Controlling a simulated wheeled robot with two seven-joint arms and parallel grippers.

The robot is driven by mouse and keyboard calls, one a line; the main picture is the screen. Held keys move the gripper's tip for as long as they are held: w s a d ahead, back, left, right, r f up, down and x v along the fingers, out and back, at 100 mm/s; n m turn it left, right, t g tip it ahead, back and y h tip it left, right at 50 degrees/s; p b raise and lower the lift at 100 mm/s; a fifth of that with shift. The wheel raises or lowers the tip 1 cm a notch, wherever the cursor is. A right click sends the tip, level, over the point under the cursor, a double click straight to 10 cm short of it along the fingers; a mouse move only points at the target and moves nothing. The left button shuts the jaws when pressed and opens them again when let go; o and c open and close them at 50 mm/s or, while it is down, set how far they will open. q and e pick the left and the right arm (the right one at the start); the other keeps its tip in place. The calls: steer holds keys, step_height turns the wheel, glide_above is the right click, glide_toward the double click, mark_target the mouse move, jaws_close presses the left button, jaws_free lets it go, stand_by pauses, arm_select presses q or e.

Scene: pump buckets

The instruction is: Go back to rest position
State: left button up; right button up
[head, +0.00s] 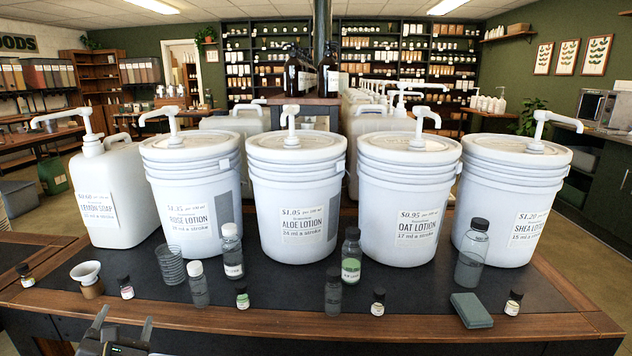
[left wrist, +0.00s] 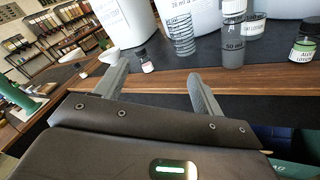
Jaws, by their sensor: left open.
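My left gripper (head: 122,330) shows at the bottom left of the head view, in front of the table's near edge. In the left wrist view its two fingers (left wrist: 155,90) are spread apart with nothing between them. My right gripper is out of view. White pump buckets stand in a row on the table: rose lotion (head: 190,190), aloe lotion (head: 297,195), oat lotion (head: 404,200) and shea lotion (head: 510,205). A lemon soap jug (head: 110,195) with a pump stands at their left.
Small bottles stand in front of the buckets, including a green-labelled one (head: 351,258) and a tall dark-capped one (head: 472,255). A ribbed glass (head: 171,264), a white funnel (head: 87,273) and a grey-green block (head: 471,310) are near the table's front edge (head: 330,325).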

arm_select(q)
steer(key=s+d+f+m+g+h, duration=0.2)
steer(key=d+f+m+g+h, duration=0.3)
steer(key=f+m, duration=1)
steer(key=s+d+f+m+g+h, duration=0.1)
steer(key=d+f+m+g, duration=0.2)
steer(key=d+f+m, duration=0.85)
steer(key=s+d+f+m+g+h, duration=0.1)
steer(key=s+f+m+g, duration=0.6)
steer(key=s+f, duration=1)
steer(key=s+a+f+m+p, duration=0.1)
steer(key=s+f+p, duration=0.4)
steer(key=s, duration=0.6)
steer(key=s+a+f+m+p, duration=0.2)
steer(key=s+f+p, duration=0.3)
steer(key=s, duration=0.6)
steer(key=a+p, duration=0.1)
steer(key=p, duration=0.1)
steer(key=shift+s+a+p, duration=0.2)
steer(key=shift+a+p, duration=0.1)
steer(key=shift+p, duration=0.05)
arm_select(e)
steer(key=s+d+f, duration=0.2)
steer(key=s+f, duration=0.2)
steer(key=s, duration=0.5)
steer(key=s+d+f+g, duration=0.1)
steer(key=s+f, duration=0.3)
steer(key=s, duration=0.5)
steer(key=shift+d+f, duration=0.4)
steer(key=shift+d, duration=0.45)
